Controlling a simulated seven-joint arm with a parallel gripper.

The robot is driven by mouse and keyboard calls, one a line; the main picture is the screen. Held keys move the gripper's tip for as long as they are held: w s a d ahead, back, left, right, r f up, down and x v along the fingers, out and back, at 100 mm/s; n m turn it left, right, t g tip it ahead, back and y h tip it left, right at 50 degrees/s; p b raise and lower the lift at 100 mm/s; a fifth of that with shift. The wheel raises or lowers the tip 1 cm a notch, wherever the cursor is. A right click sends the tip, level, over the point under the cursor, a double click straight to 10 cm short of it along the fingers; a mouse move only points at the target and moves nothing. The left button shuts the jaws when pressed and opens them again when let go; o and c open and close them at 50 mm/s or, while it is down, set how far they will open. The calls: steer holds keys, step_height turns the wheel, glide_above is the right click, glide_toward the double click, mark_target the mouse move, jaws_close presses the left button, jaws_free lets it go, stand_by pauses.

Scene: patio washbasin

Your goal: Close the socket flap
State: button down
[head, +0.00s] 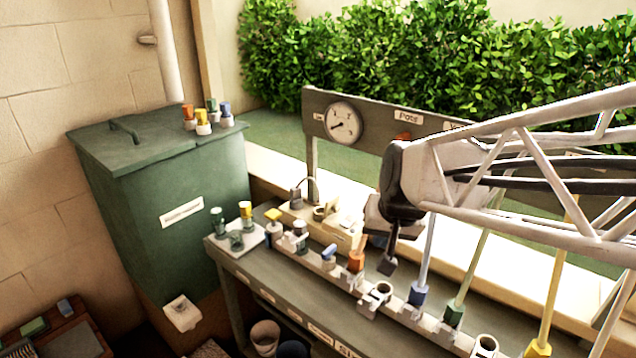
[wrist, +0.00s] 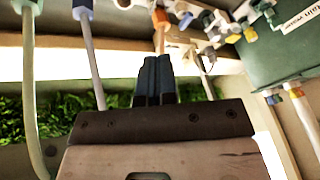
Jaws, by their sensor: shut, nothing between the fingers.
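My gripper (head: 388,264) is shut and empty, pointing down over the back bench. In the wrist view its two dark fingers (wrist: 157,62) lie side by side. A small cream box (head: 340,238) with a label stands on the bench, left of my gripper and apart from it; pale raised parts show on its top. I cannot tell for sure which of these bears the socket flap, nor how far any flap is open.
A rail (head: 318,262) with coloured plugs and rods runs along the grey bench, close below my gripper. The green bin (head: 160,180) stands left, with several small coloured pieces on its lid. A round gauge (head: 343,122) is on the board behind. Tall rods stand right of my gripper.

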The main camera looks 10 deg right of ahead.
steer(key=w+f+m+t, duration=0.1)
steer(key=w+f, duration=0.1)
steer(key=w, duration=0.5)
steer(key=w+f+m+t, duration=0.1)
steer(key=w+f+m, duration=0.15)
steer(key=w, duration=0.45)
steer(key=m+t, duration=0.2)
glide_toward(351, 219)
steer(key=v, duration=0.4)
steer(key=shift+w+a+r, duration=0.2)
steer(key=x, duration=1)
steer(key=shift+s+f, duration=0.1)
steer(key=shift+f, duration=0.1)
steer(key=shift+w+a+r, duration=0.2)
steer(key=shift+w+a, duration=0.4)
steer(key=shift+w, duration=0.05)
steer(key=shift+w+a+r, duration=0.15)
steer(key=shift+w+a, duration=0.5)
